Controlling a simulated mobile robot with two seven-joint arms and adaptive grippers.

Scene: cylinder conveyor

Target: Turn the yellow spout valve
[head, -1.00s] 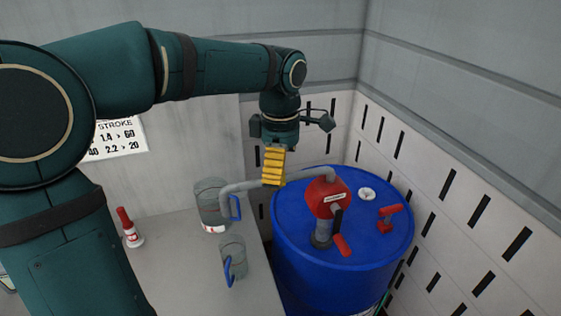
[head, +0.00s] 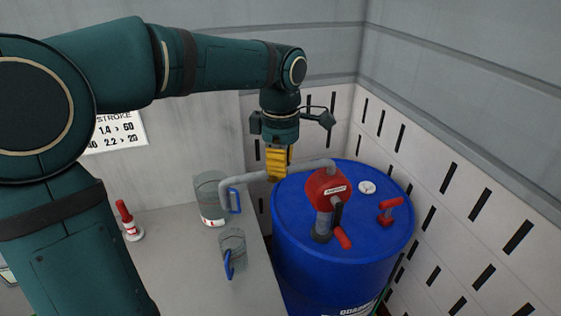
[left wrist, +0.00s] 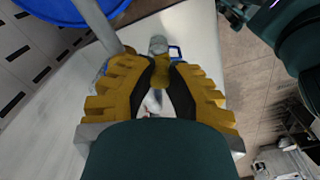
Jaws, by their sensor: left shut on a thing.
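My left gripper (head: 277,165) points down from above the grey spout pipe (head: 248,178). Its yellow ribbed fingers are shut on a small yellow part, which I take to be the spout valve (left wrist: 160,70), in the left wrist view. In the head view the fingers cover the valve. The pipe runs from the red pump (head: 325,190) on the blue drum (head: 372,245) to the left and bends down near a clear jug (head: 208,190) with a blue handle. My right gripper is not in view.
A second clear jug (head: 233,250) stands on the pale table (head: 190,265), nearer. A small red-topped item (head: 126,220) stands at the left. The red pump handle (head: 342,238) sticks out. Slotted wall panels (head: 470,190) close off the right side.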

